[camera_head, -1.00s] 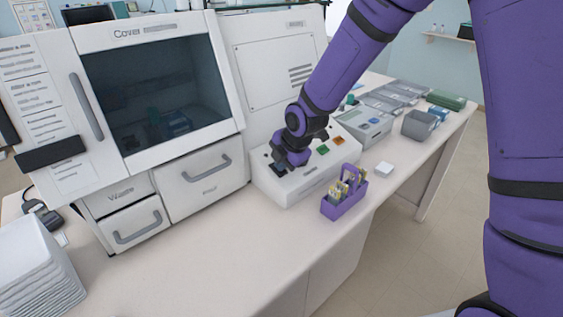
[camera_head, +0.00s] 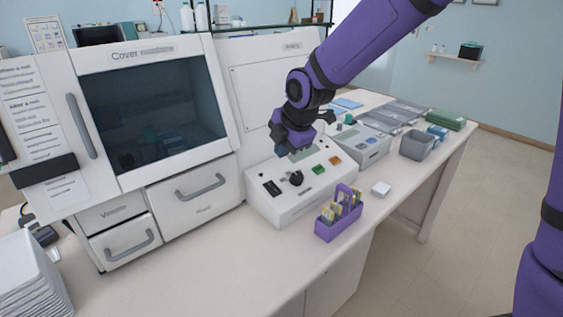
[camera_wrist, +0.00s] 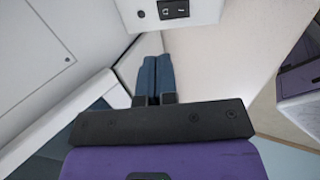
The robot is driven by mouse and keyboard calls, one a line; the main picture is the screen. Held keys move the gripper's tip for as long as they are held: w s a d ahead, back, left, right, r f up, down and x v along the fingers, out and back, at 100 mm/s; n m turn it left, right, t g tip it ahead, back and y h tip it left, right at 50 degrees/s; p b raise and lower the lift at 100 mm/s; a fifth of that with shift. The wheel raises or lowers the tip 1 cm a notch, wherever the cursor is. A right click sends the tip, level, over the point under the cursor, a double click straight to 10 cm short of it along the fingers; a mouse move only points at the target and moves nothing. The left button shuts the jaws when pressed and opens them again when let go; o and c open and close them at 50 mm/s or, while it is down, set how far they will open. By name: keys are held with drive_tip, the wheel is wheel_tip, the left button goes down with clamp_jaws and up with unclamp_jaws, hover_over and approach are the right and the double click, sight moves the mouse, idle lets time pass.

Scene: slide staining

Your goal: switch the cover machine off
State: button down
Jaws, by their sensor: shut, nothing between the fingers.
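The white cover machine (camera_head: 212,165) stands at the left of the bench with a dark window and drawers. Its control box (camera_head: 285,208) projects at the right, with a black rocker switch (camera_head: 271,188), a black knob (camera_head: 296,178), a green button (camera_head: 318,169) and an orange button (camera_head: 335,160). The rocker also shows at the top of the wrist view (camera_wrist: 174,9); which side is pressed I cannot tell. My gripper (camera_head: 281,151) is raised above the back of the box, apart from the switch. In the wrist view its blue fingers (camera_wrist: 155,77) are together and empty.
Another device (camera_head: 362,150), trays and a grey bin (camera_head: 416,146) stand farther right. The front bench surface is mostly clear.

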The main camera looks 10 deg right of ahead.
drive_tip(key=shift+v, duration=1.05)
drive_tip(key=shift+w+a+r, duration=0.1)
drive_tip(key=shift+w, duration=0.05)
drive_tip(key=s+d+r+m+h, duration=0.3)
drive_tip(key=s+d+r+m, duration=0.7)
drive_tip(key=s+d+m, duration=0.35)
drive_tip(key=s+d+r+m, duration=0.1)
drive_tip(key=s+d+m, duration=0.3)
drive_tip(key=s, duration=0.3)
drive_tip(key=s+d+r+m+t, duration=0.1)
drive_tip(key=s+d+m, duration=0.3)
drive_tip(key=s+m, duration=0.3)
drive_tip(key=shift+s+d, duration=0.3)
